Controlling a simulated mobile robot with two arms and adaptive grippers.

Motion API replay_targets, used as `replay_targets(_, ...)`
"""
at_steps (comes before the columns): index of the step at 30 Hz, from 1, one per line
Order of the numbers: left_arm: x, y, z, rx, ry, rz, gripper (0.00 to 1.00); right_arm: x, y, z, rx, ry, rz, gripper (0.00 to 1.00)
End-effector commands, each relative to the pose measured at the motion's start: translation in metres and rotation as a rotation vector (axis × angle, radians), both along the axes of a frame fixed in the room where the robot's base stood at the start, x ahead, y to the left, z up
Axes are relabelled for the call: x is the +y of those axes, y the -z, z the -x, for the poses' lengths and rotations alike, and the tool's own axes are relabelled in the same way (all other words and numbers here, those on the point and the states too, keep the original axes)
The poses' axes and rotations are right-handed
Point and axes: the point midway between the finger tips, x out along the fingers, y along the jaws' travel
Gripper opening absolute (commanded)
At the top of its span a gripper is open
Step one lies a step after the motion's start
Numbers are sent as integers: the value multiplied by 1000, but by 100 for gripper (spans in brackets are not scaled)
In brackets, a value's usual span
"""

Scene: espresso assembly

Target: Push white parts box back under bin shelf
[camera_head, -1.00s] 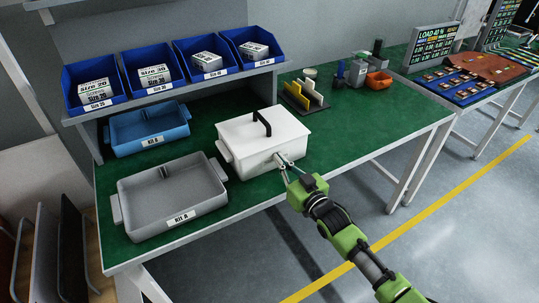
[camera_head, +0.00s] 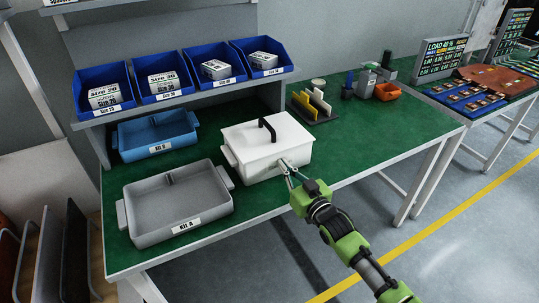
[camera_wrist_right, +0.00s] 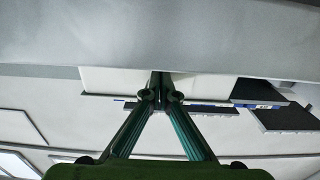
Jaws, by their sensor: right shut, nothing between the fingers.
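The white parts box (camera_head: 262,152), closed with a lid and a black handle, stands upright on the green table in front of the right end of the bin shelf (camera_head: 187,100). Its back left corner is close to the shelf edge; the exact gap cannot be judged. My right gripper (camera_head: 286,166) is shut and empty, with its fingertips at the box's front face, apparently touching it. In the right wrist view the closed fingertips (camera_wrist_right: 160,80) meet before a pale surface. My left gripper is not in view.
The grey Kit A tray (camera_head: 180,211) is left of the box, close to its side handle. The blue Kit B tray (camera_head: 157,138) sits partly under the shelf. Blue bins (camera_head: 265,62) line the shelf. A dark rack with yellow and white plates (camera_head: 314,108) stands behind right.

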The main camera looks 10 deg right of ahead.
Motion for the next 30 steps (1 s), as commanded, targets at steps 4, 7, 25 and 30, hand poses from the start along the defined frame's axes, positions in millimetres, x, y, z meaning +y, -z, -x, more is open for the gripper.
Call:
replay_targets(4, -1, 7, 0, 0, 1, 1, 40, 3, 2, -9, 0, 0, 0, 0)
replay_targets(7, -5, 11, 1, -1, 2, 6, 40, 5, 1, -15, -1, 0, 0, 0)
replay_targets(25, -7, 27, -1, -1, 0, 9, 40, 14, -1, -39, -1, 0, 0, 0)
replay_targets(30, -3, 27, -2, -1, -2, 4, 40, 14, -2, -40, -3, 0, -1, 0)
